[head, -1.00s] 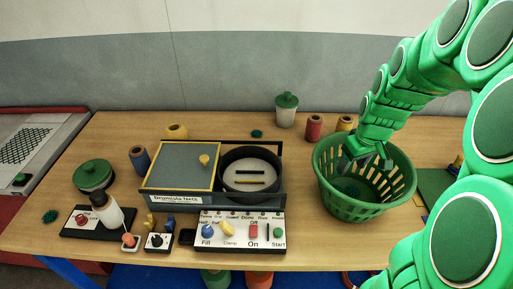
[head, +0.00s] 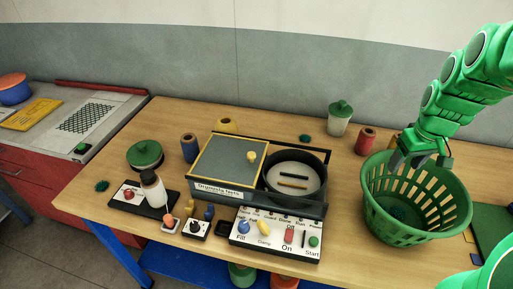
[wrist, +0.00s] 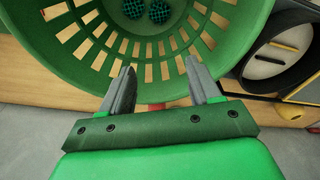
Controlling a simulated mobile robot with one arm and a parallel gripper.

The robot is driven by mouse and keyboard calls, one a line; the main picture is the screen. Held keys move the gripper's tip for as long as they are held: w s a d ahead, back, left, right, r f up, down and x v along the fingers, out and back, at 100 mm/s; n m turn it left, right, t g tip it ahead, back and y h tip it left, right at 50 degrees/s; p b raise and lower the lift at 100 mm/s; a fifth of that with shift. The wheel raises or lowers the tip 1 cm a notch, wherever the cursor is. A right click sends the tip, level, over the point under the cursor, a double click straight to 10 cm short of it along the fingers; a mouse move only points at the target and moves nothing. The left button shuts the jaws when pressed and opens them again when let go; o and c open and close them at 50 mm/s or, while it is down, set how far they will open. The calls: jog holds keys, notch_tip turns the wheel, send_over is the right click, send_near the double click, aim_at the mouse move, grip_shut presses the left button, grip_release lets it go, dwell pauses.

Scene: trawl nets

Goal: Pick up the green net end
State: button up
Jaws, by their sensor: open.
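Two dark green mesh net ends (wrist: 133,8) (wrist: 159,12) lie side by side on the floor of the green basket (wrist: 92,55), at the top of the wrist view. In the head view, one dark green mesh piece (head: 397,212) shows inside the basket (head: 440,218). My gripper (head: 407,162) is over the basket's back-left part, near the rim. In the wrist view my gripper (wrist: 162,75) is open with nothing between the fingers, and the net ends are beyond its tips. Other small green mesh pieces lie on the table, one at the back (head: 305,138) and one at the left (head: 101,185).
A machine with a round drum (head: 296,180) and a control panel (head: 275,236) stand left of the basket. A red spool (head: 366,141) and a green-lidded jar (head: 339,119) stand behind. A bottle on a dark base (head: 153,188) is at left.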

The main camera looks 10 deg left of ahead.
jog(key=w+a+r+h, duration=0.1)
jog(key=w+a+r, duration=0.2)
jog(key=w+a, duration=1.3)
jog(key=w+a+t, duration=0.1)
jog(key=w+a, duration=0.2)
jog(key=a, duration=2.6)
jog(key=n+y, duration=0.2)
send_over(101, 184)
jog(key=s+d, duration=0.2)
notch_tip(101, 184, down, 4)
jog(key=shift+s+f+x, duration=0.1)
jog(key=shift+s+x, duration=0.3)
jog(key=shift+x, duration=2.5)
jog(key=shift+s+f+x, duration=0.1)
jog(key=shift+s+x, duration=0.3)
jog(key=shift+x, duration=2.5)
jog(key=shift+s+f+x, duration=0.1)
jog(key=shift+s+x, duration=0.3)
jog(key=shift+x, duration=2.5)
jog(key=shift+d, duration=0.25)
jog(key=c, duration=1.1)
